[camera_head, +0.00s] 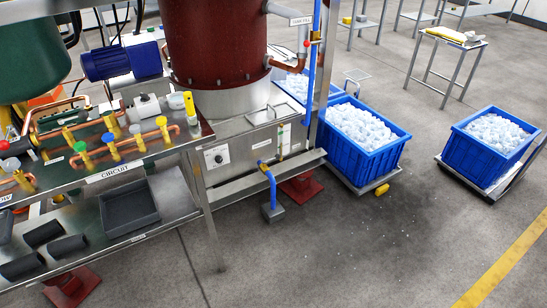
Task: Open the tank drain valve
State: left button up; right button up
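A steel tank (240,148) with a control panel stands under a dark red cylinder (215,45). Low on its front right is a small yellow valve fitting (262,166) with blue on it. A blue hose (271,188) runs from there down to a grey block (273,213) on the floor. No readable label marks this fitting as the drain valve, and its handle position is too small to tell. Neither of my grippers is in view.
A steel bench (150,160) labelled CIRCUIT, with several yellow valves and copper pipes, fills the left. Blue crates of ice (375,165) (475,165) stand right of the tank. A yellow object (382,190) lies nearby. The floor (330,250) in front is mostly clear.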

aim_at(278, 156)
jog(key=i+u, duration=0.3)
jog(key=i+l+u, duration=0.25)
jog(key=i, duration=0.25)
jog(key=i+l+u, duration=0.15)
jog(key=i+u, duration=0.15)
jog(key=i, duration=0.1)
